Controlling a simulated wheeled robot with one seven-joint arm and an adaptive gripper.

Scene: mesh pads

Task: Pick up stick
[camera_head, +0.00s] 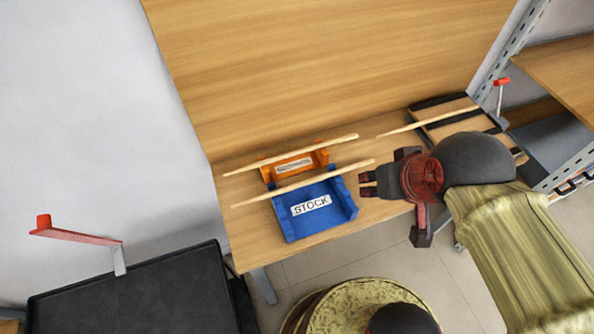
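Three thin pale wooden sticks show on the wooden table. One stick (290,156) lies across the small orange bin (322,157). A second stick (303,184) lies across the blue bin (345,205) labelled STOCK. A third stick (428,122) lies over a dark-edged tray (437,101) at the right. My gripper (365,184) is just right of the blue bin, close to the right end of the second stick, and appears apart from it. No stick shows in its grip. The gap between its fingers is not clear from this angle.
The table (240,240) has a tall wooden back panel (330,70). A metal shelf rack (565,70) stands at the right. A black surface (140,295) with a red-topped bracket (75,236) is at the lower left. Bare table shows left of the bins.

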